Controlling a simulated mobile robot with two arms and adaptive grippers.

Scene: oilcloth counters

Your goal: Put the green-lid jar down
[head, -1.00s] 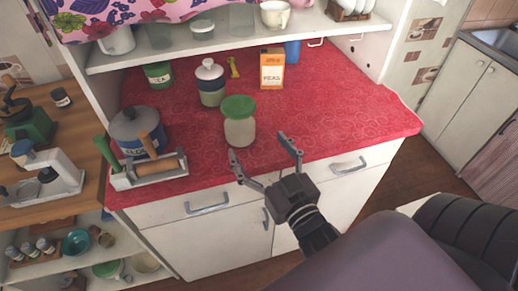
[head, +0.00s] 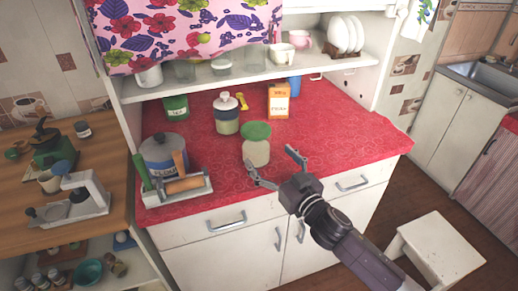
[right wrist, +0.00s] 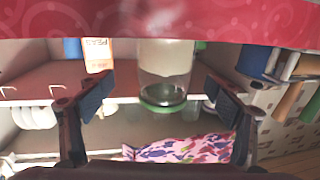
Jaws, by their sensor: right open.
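The green-lid jar (head: 256,145) stands upright on the red oilcloth counter (head: 330,135), near its front edge. It is clear glass with pale contents. My right gripper (head: 270,165) is open and empty, at the counter's front edge on the near side of the jar. In the right wrist view, which is upside down, the jar (right wrist: 163,75) shows between the two spread fingers, with clear room on both sides. My left gripper is not in view.
Left of the jar are a flour canister (head: 165,155) and a rack with a rolling pin (head: 185,185). Behind it stand a white-lidded jar (head: 226,115), a peas box (head: 278,102) and a green tin (head: 175,108). A shelf (head: 200,80) overhangs the back. The counter's right side is clear.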

